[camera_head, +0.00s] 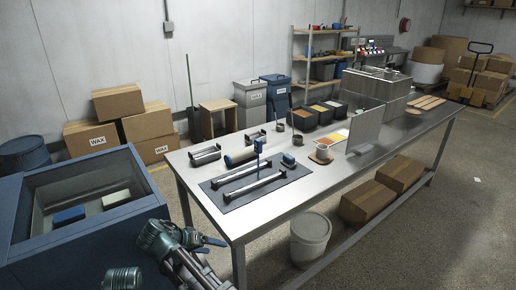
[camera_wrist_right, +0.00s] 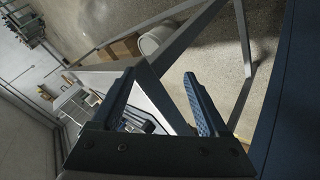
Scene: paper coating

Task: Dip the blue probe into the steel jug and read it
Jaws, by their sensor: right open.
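A slim blue upright item (camera_head: 258,147), which looks like the blue probe, stands on the dark mat (camera_head: 236,203) on the steel table. A pale cup-like vessel (camera_head: 322,151) stands on a wooden coaster to its right. A small grey cup (camera_head: 280,127) is farther back. I cannot tell which vessel is the steel jug. My right gripper (camera_head: 210,240) is in front of the table's near left corner, apart from these things. In the right wrist view its two blue ribbed fingers (camera_wrist_right: 160,75) are spread with nothing between them. My left gripper is not in view.
The steel table (camera_head: 222,225) carries metal bars, coloured trays (camera_head: 325,110) and an upright panel (camera_head: 365,127). A blue bin (camera_head: 110,230) stands left of the table. A white bucket (camera_head: 310,237) and cardboard boxes (camera_head: 367,202) are below.

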